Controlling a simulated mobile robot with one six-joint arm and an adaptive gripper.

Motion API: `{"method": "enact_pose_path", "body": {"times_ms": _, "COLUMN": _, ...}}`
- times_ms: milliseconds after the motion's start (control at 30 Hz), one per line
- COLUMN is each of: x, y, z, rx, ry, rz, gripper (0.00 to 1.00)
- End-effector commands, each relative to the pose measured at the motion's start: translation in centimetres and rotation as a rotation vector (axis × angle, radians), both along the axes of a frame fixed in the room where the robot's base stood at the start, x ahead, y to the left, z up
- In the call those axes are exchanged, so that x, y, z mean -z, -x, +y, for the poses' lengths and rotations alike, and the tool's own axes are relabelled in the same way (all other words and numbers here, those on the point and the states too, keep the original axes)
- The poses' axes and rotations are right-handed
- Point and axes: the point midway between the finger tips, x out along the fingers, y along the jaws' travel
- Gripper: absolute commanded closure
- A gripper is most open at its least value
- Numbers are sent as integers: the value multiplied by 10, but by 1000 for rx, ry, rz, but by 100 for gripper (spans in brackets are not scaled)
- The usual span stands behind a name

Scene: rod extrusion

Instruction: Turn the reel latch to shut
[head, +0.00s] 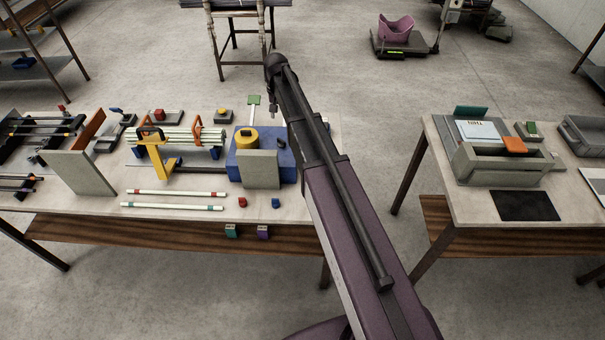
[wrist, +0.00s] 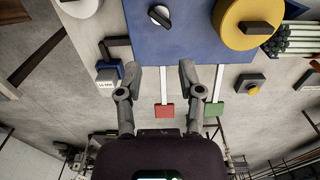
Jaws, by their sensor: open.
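A blue box (head: 270,176) stands on the left table; its top (wrist: 185,35) shows in the wrist view. A round yellow reel (head: 247,139) sits on it, with a dark bar across its top (wrist: 257,27). Apart from the reel is a small dark knob (head: 281,143), seen on a white disc (wrist: 159,15) in the wrist view. I cannot tell which of these is the reel latch. My gripper (wrist: 162,72) is open and empty, its fingertips over the edge of the blue box, short of the knob. In the head view my arm hides most of it.
A red tab (wrist: 164,110) and a green tab (wrist: 212,109) stick out from the blue box. A yellow button (wrist: 253,90) is to the side. A grey panel (head: 259,170) stands before the box. Striped rods (head: 176,193) lie at the table's front.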

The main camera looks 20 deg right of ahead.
Motion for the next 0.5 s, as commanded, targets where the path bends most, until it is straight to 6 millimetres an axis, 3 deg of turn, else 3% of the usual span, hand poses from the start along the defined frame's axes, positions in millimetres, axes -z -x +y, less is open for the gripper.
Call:
{"method": "enact_pose_path", "body": {"times_ms": 167, "x": -19, "y": 0, "z": 0, "rx": 0, "ry": 0, "rz": 0, "gripper": 51}}
{"method": "enact_pose_path", "body": {"times_ms": 200, "x": -12, "y": 11, "z": 0, "rx": -8, "ry": 0, "rz": 0, "gripper": 51}}
{"method": "enact_pose_path", "body": {"times_ms": 500, "x": -6, "y": 54, "z": -1, "rx": -53, "ry": 0, "rz": 0, "gripper": 51}}
